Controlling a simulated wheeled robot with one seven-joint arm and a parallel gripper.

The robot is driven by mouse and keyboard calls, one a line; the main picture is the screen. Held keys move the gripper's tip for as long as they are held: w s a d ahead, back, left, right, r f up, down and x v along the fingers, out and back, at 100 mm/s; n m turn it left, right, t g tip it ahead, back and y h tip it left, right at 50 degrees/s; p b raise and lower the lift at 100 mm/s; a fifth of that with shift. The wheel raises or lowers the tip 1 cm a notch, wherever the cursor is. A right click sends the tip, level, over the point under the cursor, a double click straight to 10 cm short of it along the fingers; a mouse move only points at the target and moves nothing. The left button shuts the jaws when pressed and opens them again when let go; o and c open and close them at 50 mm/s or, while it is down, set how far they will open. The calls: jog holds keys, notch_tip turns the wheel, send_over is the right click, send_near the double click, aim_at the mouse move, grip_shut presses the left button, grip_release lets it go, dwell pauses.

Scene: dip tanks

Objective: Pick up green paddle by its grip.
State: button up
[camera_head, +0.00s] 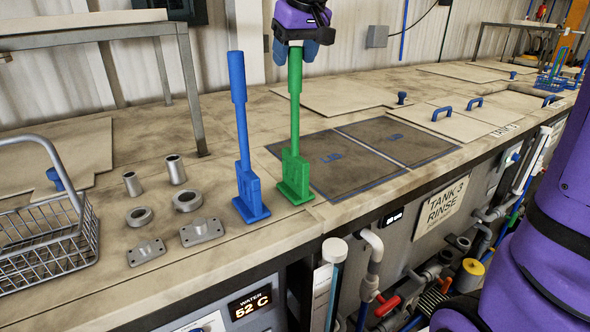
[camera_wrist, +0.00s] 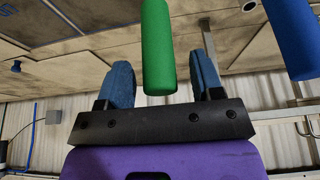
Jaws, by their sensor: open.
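The green paddle (camera_head: 295,152) stands upright on its base on the bench in the head view, with its grip pointing up. My gripper (camera_head: 295,48) is at the top of that grip, with blue fingers either side of it. In the wrist view the green grip (camera_wrist: 158,48) lies between the two blue fingers of my gripper (camera_wrist: 164,82), with a visible gap on each side. The jaws are open and not closed on the grip. A blue paddle (camera_head: 243,150) stands upright just left of the green one; its grip shows at the right in the wrist view (camera_wrist: 292,38).
A wire basket (camera_head: 45,232) stands at the far left. Several grey metal parts (camera_head: 187,200) lie between it and the blue paddle. Dark tank lids (camera_head: 330,165) lie right of the green paddle. A metal-legged shelf (camera_head: 190,90) stands behind.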

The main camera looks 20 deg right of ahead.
jog(key=shift+x, duration=0.75)
grip_shut()
jog(key=shift+r, duration=0.1)
